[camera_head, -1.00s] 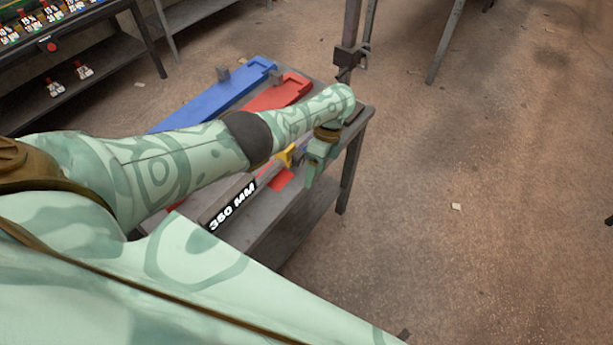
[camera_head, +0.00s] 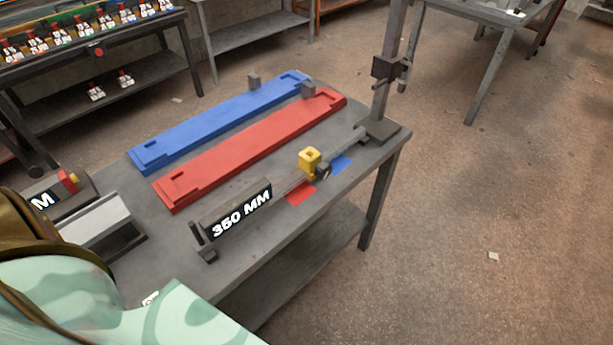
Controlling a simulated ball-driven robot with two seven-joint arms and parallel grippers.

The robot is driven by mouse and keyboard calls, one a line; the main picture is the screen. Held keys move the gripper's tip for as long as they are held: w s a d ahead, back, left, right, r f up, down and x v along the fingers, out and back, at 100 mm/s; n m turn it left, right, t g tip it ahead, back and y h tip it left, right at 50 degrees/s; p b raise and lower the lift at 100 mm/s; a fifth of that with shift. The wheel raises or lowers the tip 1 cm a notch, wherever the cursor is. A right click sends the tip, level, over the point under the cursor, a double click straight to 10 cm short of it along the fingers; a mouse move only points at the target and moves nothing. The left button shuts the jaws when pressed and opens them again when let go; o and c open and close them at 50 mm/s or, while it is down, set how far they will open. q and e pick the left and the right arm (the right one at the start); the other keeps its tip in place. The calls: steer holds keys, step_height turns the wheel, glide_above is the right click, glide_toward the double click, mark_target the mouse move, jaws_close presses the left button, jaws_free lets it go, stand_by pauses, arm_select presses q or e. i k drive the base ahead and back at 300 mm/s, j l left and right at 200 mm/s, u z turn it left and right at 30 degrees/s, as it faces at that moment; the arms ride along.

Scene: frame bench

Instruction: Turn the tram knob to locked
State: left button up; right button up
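A tram gauge bar (camera_head: 285,184) with a black "350 MM" label (camera_head: 241,215) lies along the front side of the grey bench. A yellow block (camera_head: 309,159) stands on the bar, with a small dark knob (camera_head: 323,172) beside it at the front. The knob's marking is too small to read, so I cannot tell whether it is locked. A red patch (camera_head: 300,193) and a blue patch (camera_head: 341,163) lie on the bench next to the bar. Neither of my grippers is in view; only a mint-green part of me shows at the bottom left.
A blue rail (camera_head: 215,123) and a red rail (camera_head: 250,150) lie side by side behind the bar. A grey post (camera_head: 386,75) rises at the bench's right corner. A second labelled unit (camera_head: 58,195) sits at the left.

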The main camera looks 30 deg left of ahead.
mark_target(323, 170)
steer(key=i+u, duration=0.1)
steer(key=u, duration=0.8)
steer(key=i+l+u, duration=0.1)
steer(key=u, duration=0.35)
steer(key=l+u, duration=0.15)
steer(key=u, duration=0.3)
steer(key=l+u, duration=0.1)
steer(key=u, duration=0.35)
steer(key=i+l+u, duration=0.1)
steer(key=u, duration=0.35)
steer(key=l+u, duration=0.25)
steer(key=l, duration=0.15)
steer(key=k+l+u, duration=0.1)
steer(key=l+u, duration=0.15)
steer(key=k+l+u, duration=0.1)
steer(key=l+u, duration=0.15)
steer(key=l, duration=0.25)
steer(key=k+l+u, duration=0.1)
steer(key=l+u, duration=0.2)
steer(key=k+l+u, duration=0.25)
steer(key=l, duration=0.15)
steer(key=k+l+u, duration=0.1)
steer(key=l+u, duration=0.15)
